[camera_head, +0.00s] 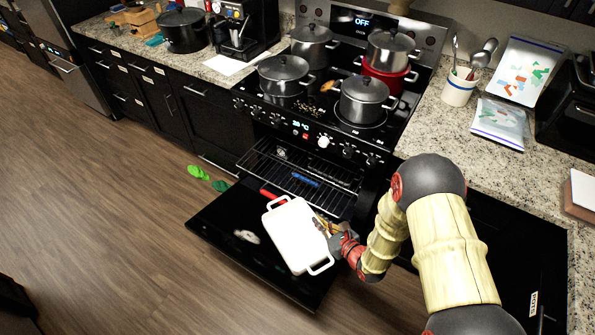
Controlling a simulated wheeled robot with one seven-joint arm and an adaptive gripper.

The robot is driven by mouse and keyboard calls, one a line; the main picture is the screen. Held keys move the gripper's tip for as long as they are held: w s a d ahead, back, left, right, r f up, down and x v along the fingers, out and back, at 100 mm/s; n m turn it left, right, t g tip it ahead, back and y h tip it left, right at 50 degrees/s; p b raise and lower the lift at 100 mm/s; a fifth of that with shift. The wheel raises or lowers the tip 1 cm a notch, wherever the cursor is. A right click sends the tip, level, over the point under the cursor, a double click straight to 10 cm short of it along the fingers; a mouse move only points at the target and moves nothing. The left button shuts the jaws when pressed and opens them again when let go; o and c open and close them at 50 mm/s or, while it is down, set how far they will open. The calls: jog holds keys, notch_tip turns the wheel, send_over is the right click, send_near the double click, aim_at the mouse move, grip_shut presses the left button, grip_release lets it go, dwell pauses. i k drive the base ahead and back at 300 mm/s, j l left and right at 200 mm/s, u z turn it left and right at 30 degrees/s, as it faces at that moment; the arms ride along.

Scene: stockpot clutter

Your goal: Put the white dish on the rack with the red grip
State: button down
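The white dish (297,238) is a rectangular dish with a loop handle at each end. It is over the open oven door (225,220), in front of the oven opening. I cannot tell whether it touches the door. My gripper (325,227) is at the dish's right long side and appears shut on its rim; the fingertips are small and partly hidden. The red grip (272,196) shows just behind the dish at the front of the oven, low down; its rack is mostly hidden. A blue grip (305,180) is on the upper wire rack (285,160).
Several lidded pots, including a red pot (387,77), stand on the stove top above the oven. A utensil cup (459,88) and bags (501,122) are on the right counter. Green items (206,176) lie on the floor left of the door.

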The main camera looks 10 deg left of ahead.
aim_at(293, 177)
jog(key=i, duration=0.9)
